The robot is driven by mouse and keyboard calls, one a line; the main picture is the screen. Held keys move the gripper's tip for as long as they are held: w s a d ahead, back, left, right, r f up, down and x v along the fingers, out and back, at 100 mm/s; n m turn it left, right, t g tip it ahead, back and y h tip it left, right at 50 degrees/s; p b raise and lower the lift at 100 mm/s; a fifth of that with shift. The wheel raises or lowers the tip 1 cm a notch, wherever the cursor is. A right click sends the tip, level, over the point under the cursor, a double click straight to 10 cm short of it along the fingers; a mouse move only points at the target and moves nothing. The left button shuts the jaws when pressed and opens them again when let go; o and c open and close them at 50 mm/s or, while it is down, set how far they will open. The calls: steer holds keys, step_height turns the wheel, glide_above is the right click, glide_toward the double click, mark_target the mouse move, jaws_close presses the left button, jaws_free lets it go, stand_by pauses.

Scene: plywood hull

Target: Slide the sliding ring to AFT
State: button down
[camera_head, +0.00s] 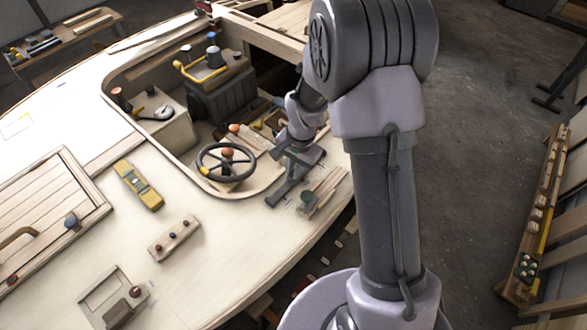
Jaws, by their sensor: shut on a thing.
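My gripper (289,196) is over the right edge of the pale plywood deck, just right of the black steering wheel. Its dark fingers reach down beside a small wooden block (327,186) at the deck edge. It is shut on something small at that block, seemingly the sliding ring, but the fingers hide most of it. I cannot make out the ring's shape or any AFT mark from here.
The black steering wheel (226,162) stands close to the left of my gripper. A cockpit opening with a console (218,88) lies behind it. A yellow tool (138,185) and a wooden block with knobs (174,237) are on the deck. Open floor lies to the right.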

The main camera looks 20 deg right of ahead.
steer(key=w+d, duration=0.1)
steer(key=d, duration=0.1)
steer(key=w+d, duration=0.2)
steer(key=w+d+p, duration=0.1)
steer(key=d, duration=0.2)
steer(key=shift+w+r, duration=0.1)
steer(key=shift+w, duration=0.3)
steer(key=c, duration=1.5)
jaws_free()
steer(key=shift+d, duration=0.15)
step_height(320, 180, up, 17)
steer(key=s+d+p, duration=0.1)
steer(key=p, duration=0.4)
steer(key=shift+s+d+p, duration=0.15)
steer(key=shift+s+p, duration=0.2)
steer(key=shift+r, duration=0.15)
